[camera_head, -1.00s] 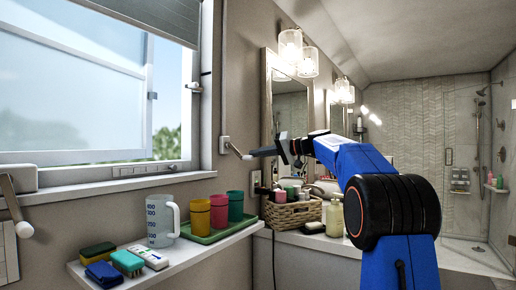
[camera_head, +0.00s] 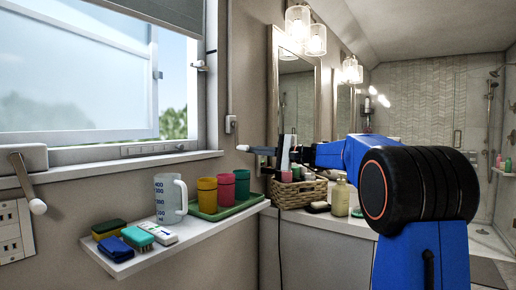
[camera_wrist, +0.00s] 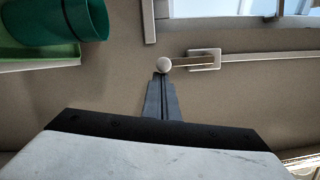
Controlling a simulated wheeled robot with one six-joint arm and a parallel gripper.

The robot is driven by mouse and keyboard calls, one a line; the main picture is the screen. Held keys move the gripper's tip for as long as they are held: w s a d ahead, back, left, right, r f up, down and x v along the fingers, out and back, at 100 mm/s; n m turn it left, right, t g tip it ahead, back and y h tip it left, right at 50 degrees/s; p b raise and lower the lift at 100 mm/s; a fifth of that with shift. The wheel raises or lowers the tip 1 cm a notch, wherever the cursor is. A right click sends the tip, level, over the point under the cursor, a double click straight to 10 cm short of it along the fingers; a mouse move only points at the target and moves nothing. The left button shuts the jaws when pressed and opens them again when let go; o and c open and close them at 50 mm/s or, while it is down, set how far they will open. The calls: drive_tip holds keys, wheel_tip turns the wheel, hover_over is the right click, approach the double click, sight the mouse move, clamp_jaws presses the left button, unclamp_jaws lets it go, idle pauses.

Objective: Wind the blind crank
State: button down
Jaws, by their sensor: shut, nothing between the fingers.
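The blind crank is a small white box (camera_head: 231,124) on the wall right of the window, with a thin rod running up from it. Its short arm hangs down to a pale knob (camera_head: 242,147). In the wrist view the knob (camera_wrist: 164,65) is round, and the arm runs right to the bracket (camera_wrist: 204,59). My gripper (camera_head: 254,149) is shut and empty, its tips right by the knob. In the wrist view the fingertips (camera_wrist: 162,78) point at the knob and look close to it; I cannot tell if they touch.
A second crank (camera_head: 28,183) is at the lower left of the window. Below, a shelf (camera_head: 150,259) holds brushes, a measuring jug (camera_head: 167,199) and a green tray (camera_head: 228,212) with cups. A wicker basket (camera_head: 300,194) and bottles stand on the counter behind my gripper.

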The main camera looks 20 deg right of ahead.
drive_tip(key=shift+s+a+f+m+t, duration=0.1)
drive_tip(key=shift+s+a+m+t, duration=0.05)
drive_tip(key=shift+s+a+m, duration=0.55)
drive_tip(key=shift+s+a+f+m+t, duration=0.15)
drive_tip(key=shift+s+a+m, duration=0.35)
drive_tip(key=shift+a+m, duration=0.4)
drive_tip(key=s+d+f, duration=0.3)
drive_tip(key=s+d, duration=0.1)
drive_tip(key=d, duration=0.6)
drive_tip(key=shift+s+f, duration=0.25)
drive_tip(key=shift+s, duration=0.15)
idle(0.3)
